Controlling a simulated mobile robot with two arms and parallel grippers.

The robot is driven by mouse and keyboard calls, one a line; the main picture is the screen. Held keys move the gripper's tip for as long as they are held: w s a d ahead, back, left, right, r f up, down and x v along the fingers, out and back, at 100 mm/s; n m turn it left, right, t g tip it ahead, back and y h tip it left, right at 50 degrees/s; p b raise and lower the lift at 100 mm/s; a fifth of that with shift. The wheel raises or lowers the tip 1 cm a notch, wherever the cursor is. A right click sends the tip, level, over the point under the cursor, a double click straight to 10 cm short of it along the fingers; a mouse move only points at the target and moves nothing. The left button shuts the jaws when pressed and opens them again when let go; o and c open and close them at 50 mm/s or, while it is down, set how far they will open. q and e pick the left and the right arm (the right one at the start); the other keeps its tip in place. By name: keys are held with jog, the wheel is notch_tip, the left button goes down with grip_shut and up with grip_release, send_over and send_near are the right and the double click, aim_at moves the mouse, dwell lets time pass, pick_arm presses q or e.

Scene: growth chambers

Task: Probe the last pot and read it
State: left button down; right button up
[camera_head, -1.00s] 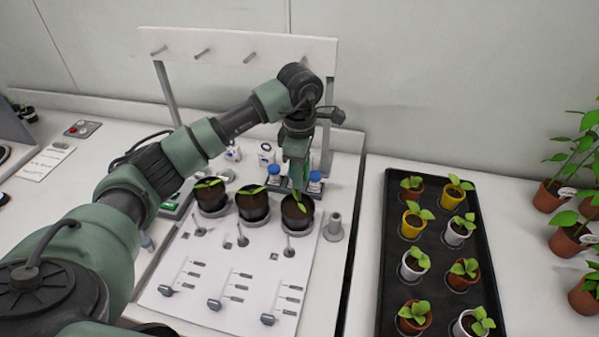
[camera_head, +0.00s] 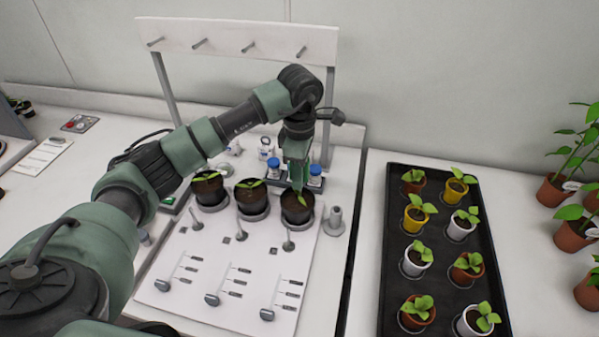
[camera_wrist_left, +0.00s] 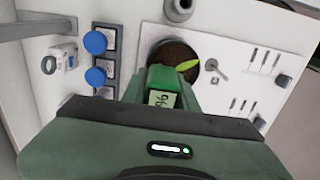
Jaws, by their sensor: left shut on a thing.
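Three dark pots stand in a row on the white board: a left pot (camera_head: 209,191), a middle pot (camera_head: 252,201) and a right pot (camera_head: 297,210). My left gripper (camera_head: 297,176) points down over the right pot. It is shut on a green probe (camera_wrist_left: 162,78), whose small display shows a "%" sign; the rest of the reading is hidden. The right pot also shows in the left wrist view (camera_wrist_left: 172,52), with dark soil and a green leaf beside the probe. The probe's tip is hidden, so I cannot tell its depth. My right gripper is out of view.
Blue-capped bottles (camera_head: 315,170) stand close behind the right pot. A grey holder (camera_head: 335,220) is just right of it. A pegged rack (camera_head: 240,40) rises behind. A black tray (camera_head: 437,185) of seedlings lies to the right.

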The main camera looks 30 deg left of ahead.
pick_arm(q)
jog(key=shift+f+b, duration=0.75)
jog(key=shift+f, duration=0.25)
jog(key=c, duration=1)
grip_release()
